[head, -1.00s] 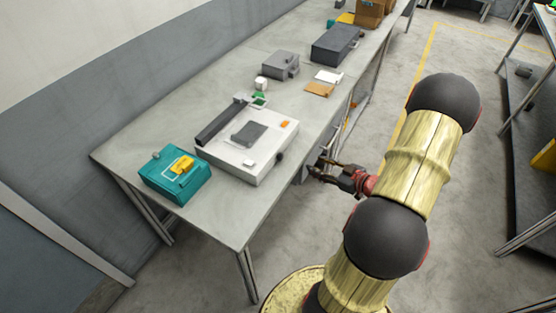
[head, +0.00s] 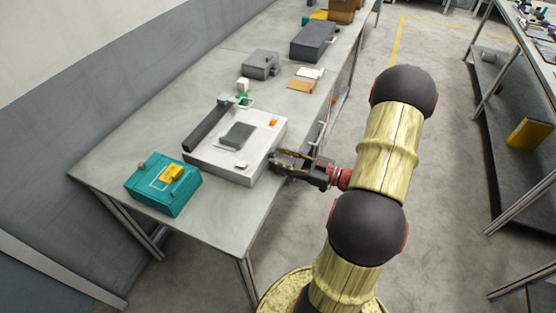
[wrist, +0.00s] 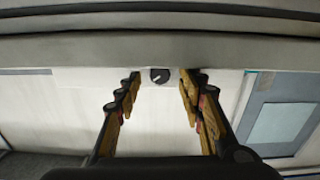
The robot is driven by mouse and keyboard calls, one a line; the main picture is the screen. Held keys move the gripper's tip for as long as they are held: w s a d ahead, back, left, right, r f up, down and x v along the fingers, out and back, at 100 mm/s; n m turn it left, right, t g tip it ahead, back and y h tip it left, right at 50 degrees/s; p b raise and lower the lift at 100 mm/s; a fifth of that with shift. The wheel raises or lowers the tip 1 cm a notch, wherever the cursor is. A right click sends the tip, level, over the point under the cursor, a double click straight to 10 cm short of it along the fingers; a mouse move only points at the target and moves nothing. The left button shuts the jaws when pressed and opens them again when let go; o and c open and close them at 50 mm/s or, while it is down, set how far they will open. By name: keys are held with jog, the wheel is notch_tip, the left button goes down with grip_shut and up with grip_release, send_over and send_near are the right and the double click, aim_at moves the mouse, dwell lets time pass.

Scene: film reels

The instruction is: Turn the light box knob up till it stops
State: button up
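The light box (head: 215,158) is a white, flat box on the near part of the grey table, with a dark bar and a dark square pad on top. Its knob (wrist: 160,75) is small, round and black with a pale pointer mark, and shows in the wrist view. In the head view the knob is hidden behind my gripper (head: 276,160), which is at the box's right side. In the wrist view my gripper (wrist: 161,78) is open, one finger on each side of the knob. Whether the fingers touch it I cannot tell.
A teal box (head: 163,187) with a yellow part stands left of the light box. Behind are a small green-and-white item (head: 243,97), a grey box (head: 261,64), cards (head: 305,82) and a dark box (head: 313,41).

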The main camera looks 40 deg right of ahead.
jog(key=shift+w+a, duration=0.25)
jog(key=shift+w, duration=0.3)
jog(key=c, duration=0.3)
grip_shut()
